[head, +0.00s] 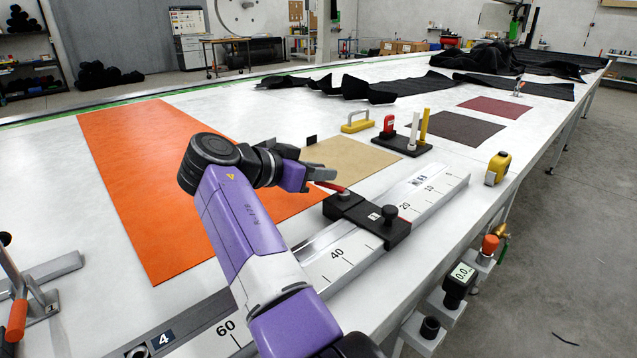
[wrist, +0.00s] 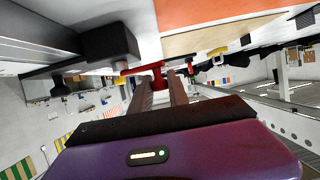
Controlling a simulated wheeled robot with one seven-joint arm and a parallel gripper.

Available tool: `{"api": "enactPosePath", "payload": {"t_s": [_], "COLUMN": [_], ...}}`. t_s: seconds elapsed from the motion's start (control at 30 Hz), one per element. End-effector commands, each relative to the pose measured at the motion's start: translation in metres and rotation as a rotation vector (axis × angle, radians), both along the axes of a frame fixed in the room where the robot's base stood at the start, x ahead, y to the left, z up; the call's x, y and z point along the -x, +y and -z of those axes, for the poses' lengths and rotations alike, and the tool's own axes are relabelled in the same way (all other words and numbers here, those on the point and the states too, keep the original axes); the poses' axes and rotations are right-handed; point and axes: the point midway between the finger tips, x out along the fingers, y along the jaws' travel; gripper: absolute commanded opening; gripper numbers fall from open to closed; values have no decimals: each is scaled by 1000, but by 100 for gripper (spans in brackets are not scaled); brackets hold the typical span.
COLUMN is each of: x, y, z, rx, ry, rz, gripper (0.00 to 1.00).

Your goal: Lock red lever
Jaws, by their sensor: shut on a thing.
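The red lever (head: 332,187) sticks out from the left end of a black stop block (head: 368,216) on the silver measuring rail (head: 340,256). My gripper (head: 318,178) is at the lever's free end, above the white table. In the wrist view, the red lever (wrist: 140,69) runs across the tips of my gripper (wrist: 160,85), and the fingers are shut on its end. The block (wrist: 110,42) is to the left of the fingers there. The gripped part of the lever is partly hidden by the fingers.
A beige sheet (head: 345,157) and an orange sheet (head: 150,190) lie behind and left of the rail. A black stand (head: 402,145) with coloured handles and a yellow tape measure (head: 497,167) stand to the right. An orange-handled clamp (head: 18,318) is at lower left.

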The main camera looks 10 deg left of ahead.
Motion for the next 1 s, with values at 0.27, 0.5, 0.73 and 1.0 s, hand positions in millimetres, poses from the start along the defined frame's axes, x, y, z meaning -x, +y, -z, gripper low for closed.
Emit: {"api": "enactPosePath", "payload": {"t_s": [0.27,0.5,0.73,1.0], "x": [-3,-4,-4,-4], "y": [-1,-1,-2,-2], "z": [3,3,2,3], "rx": [0,0,0,0], "ry": [4,3,4,4], "rz": [52,75,80,80], "gripper": [0,0,0,0]}}
